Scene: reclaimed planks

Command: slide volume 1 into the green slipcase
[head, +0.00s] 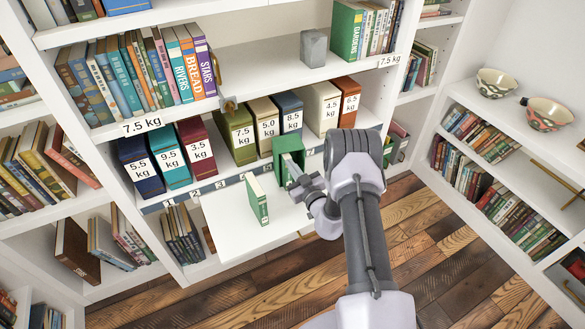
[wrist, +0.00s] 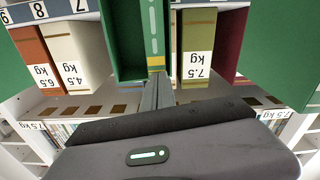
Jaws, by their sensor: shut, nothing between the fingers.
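The green slipcase (head: 288,146) stands upright on the pull-out board in front of the weight boxes, its open side facing my gripper. A green volume (wrist: 152,28) with pale marks and a yellow band on its spine stands in the slipcase's mouth, at the right in the wrist view; beside it the slipcase (wrist: 128,55) is empty. I cannot read its number. My gripper (wrist: 157,80) is shut and empty, its fingertips at or very near the yellow band; contact is unclear. Another green volume (head: 257,199) stands apart on the board; its number is too small to read.
The white pull-out board (head: 236,232) has bare room around the loose volume. Labelled boxes, such as the olive 7.5 kg box (head: 238,135), line the shelf behind. Large green faces fill both sides of the wrist view. A grey block (head: 313,48) sits on the shelf above.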

